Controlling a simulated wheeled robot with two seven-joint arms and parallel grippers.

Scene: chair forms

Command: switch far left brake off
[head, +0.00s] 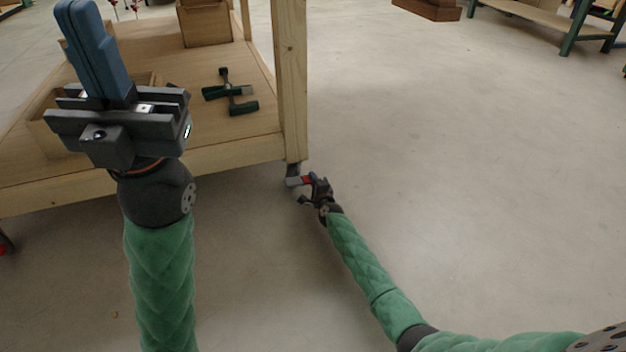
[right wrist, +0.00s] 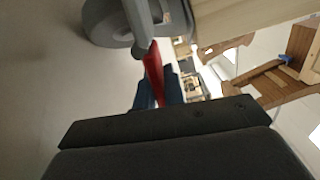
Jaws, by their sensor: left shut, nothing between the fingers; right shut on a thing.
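A grey caster (head: 293,170) stands under the near right corner post of the wooden cart, with a red brake lever (head: 308,180) sticking out to the right. My right gripper (head: 314,184) is low over the floor and shut on this red lever. In the right wrist view the red lever (right wrist: 154,72) runs between the blue fingers, beside the grey caster wheel (right wrist: 106,22). The lever's tip is hidden by the gripper. My left gripper (head: 78,15) is raised in front of the cart, its blue fingers shut and empty.
The wooden cart (head: 240,155) carries a green and black tool (head: 232,92) and wooden boxes (head: 205,22). Another caster with red (head: 4,246) shows at the left edge. The floor right of the cart is clear. A green-legged bench (head: 570,35) stands far back right.

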